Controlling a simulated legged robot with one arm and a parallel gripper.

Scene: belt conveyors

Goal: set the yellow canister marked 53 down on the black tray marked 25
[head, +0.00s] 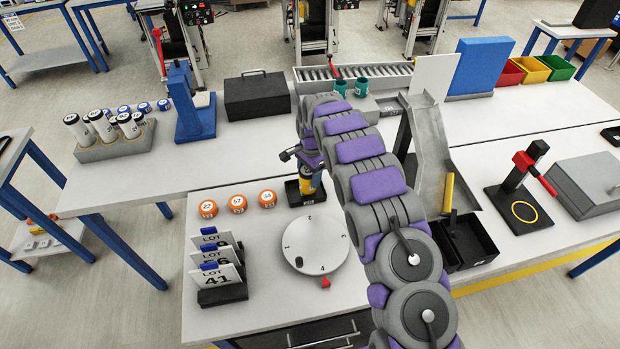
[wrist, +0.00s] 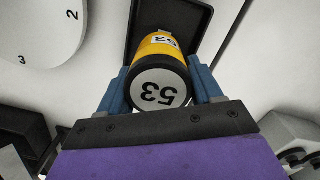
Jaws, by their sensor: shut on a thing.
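The yellow canister marked 53 (wrist: 160,88) is between the two blue fingers of my gripper (wrist: 160,92) in the wrist view, its white numbered end towards the camera. In the head view the canister (head: 306,184) hangs below my gripper (head: 300,163), over or in the black tray (head: 293,198). The tray (wrist: 197,14) also shows behind the canister in the wrist view. My gripper is shut on the canister. I cannot tell whether the canister's base touches the tray, and the tray's number does not show.
A round white dial (head: 315,243) is close in front of the tray. A LOT card rack (head: 222,290) stands at the front left. A grey chute (head: 432,150) and black bins (head: 470,242) are to the right of my arm.

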